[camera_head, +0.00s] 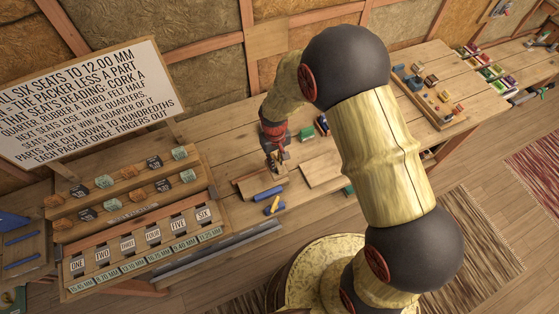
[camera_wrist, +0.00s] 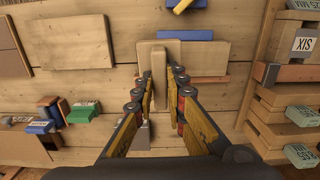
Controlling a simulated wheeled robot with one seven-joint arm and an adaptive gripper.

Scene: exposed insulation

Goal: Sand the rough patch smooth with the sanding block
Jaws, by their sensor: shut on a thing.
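My gripper (camera_head: 279,157) is low over the workbench, above a pale wooden board (camera_head: 252,184) with a reddish edge. In the wrist view my gripper (camera_wrist: 160,92) is shut on a narrow tan block (camera_wrist: 158,78) standing upright between its fingers. I cannot tell whether this is the sanding block; no abrasive face shows. Beyond its tip is a wider pale wooden piece (camera_wrist: 182,49); whether they touch is unclear. Another flat board (camera_head: 319,170) lies to the right, and at left in the wrist view (camera_wrist: 75,68). I cannot make out a rough patch.
A blue bar (camera_head: 269,193) and a blue-and-yellow piece (camera_head: 273,208) lie near the front edge. A rack with numbered labels (camera_head: 137,240) stands left. Small coloured blocks (camera_wrist: 84,112) lie on the other side. Bare bench (camera_head: 221,157) shows left of my gripper.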

